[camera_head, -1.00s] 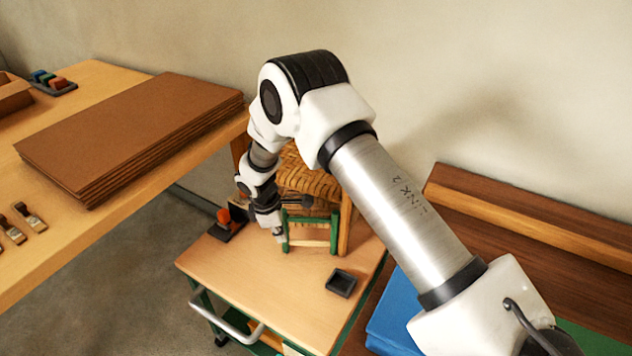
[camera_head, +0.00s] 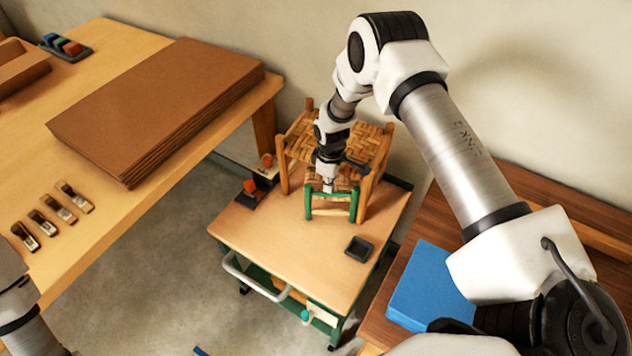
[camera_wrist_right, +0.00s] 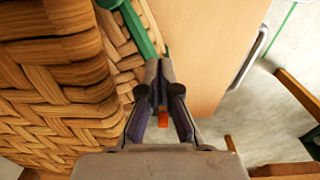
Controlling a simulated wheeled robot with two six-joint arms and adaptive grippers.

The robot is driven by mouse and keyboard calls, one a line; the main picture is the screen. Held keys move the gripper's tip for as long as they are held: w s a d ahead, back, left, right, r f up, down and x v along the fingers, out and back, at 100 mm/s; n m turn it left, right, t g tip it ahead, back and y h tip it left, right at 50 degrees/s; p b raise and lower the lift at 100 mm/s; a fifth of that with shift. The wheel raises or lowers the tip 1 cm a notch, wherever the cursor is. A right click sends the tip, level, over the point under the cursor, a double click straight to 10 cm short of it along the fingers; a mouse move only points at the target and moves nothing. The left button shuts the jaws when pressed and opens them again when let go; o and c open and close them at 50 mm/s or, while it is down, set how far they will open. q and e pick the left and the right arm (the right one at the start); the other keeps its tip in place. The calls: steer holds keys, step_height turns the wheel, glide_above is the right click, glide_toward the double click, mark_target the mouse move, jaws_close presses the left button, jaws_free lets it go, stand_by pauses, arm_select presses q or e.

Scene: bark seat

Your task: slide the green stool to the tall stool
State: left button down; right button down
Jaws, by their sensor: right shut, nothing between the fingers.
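The green stool (camera_head: 331,212), low with a green frame, stands on the wooden cart top, close against the front of the tall stool. The tall stool (camera_head: 367,143) has a woven bark seat and brown legs; my arm hides part of it. My right gripper (camera_head: 328,186) is shut and empty, at the front upper edge of the green stool; I cannot tell if it touches. In the right wrist view, the shut fingertips (camera_wrist_right: 158,66) are beside the green rail (camera_wrist_right: 136,28), with the tall stool's woven seat (camera_wrist_right: 50,80) at left. My left gripper is out of view.
The cart top (camera_head: 290,250) has free room in front of the stools. A small dark tray (camera_head: 359,248) sits at its right, a dark holder with an orange item (camera_head: 252,192) at its left. A workbench with stacked brown sheets (camera_head: 160,105) stands left. A blue block (camera_head: 430,285) lies right.

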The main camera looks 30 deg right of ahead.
mark_target(306, 184)
steer(key=shift+w+a+f+p, duration=0.85)
steer(key=shift+w+a+f, duration=0.25)
steer(key=shift+w, duration=0.1)
steer(key=shift+w+a+f, duration=0.1)
steer(key=shift+w+a, duration=0.1)
steer(key=shift+w, duration=0.1)
steer(key=w+b, duration=0.1)
steer(key=b, duration=0.1)
steer(key=a+b, duration=0.1)
steer(key=shift+w+a+f+b, duration=0.2)
steer(key=shift+w+f+b, duration=0.15)
steer(key=shift+w, duration=0.05)
steer(key=shift+w+a+r, duration=0.15)
steer(key=shift+w+a, duration=0.05)
steer(key=shift+r, duration=0.2)
